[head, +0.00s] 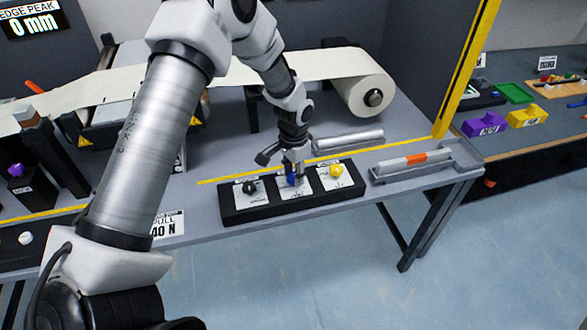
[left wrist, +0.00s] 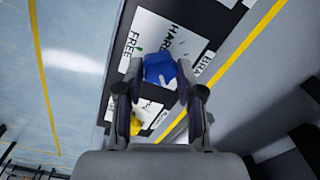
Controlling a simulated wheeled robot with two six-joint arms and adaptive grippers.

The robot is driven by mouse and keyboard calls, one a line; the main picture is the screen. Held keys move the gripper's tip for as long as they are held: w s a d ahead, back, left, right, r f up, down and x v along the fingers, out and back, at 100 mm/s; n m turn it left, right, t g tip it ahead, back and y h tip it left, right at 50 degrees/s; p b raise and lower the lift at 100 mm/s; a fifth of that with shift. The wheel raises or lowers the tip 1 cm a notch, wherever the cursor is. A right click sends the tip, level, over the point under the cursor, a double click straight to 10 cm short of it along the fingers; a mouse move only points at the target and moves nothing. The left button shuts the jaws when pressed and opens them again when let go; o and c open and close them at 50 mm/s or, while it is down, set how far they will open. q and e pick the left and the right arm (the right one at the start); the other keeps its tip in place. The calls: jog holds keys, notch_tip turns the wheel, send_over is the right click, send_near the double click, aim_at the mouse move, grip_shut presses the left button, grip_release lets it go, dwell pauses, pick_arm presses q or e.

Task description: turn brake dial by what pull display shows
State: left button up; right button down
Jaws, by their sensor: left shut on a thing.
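My left gripper (head: 294,170) is shut on the blue dial (head: 291,180), the middle one of three on a black panel (head: 290,203). In the left wrist view the blue dial (left wrist: 160,72) sits between the two fingers (left wrist: 160,88); the words FREE and HARD show beside it on its white plate. A black dial (head: 249,187) is to its left and a yellow dial (head: 336,170) to its right. The pull display (head: 165,225) reads "PULL" and 40 N; my left arm covers part of its left side. My right gripper is not in view.
A white web runs to a roll (head: 362,82) behind the panel. A metal roller (head: 347,141) lies behind the yellow dial. A tray (head: 425,160) with a white and orange bar is at right. An edge peak display (head: 33,20) reads 0 mm.

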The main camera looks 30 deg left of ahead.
pick_arm(q)
jog(key=shift+s+f+n, duration=0.15)
jog(key=shift+s+n, duration=0.05)
jog(key=shift+n, duration=0.4)
jog(key=o, duration=1)
jog(key=shift+o, duration=0.8)
jog(key=shift+w, duration=0.15)
notch_tip(320, 180, up, 12)
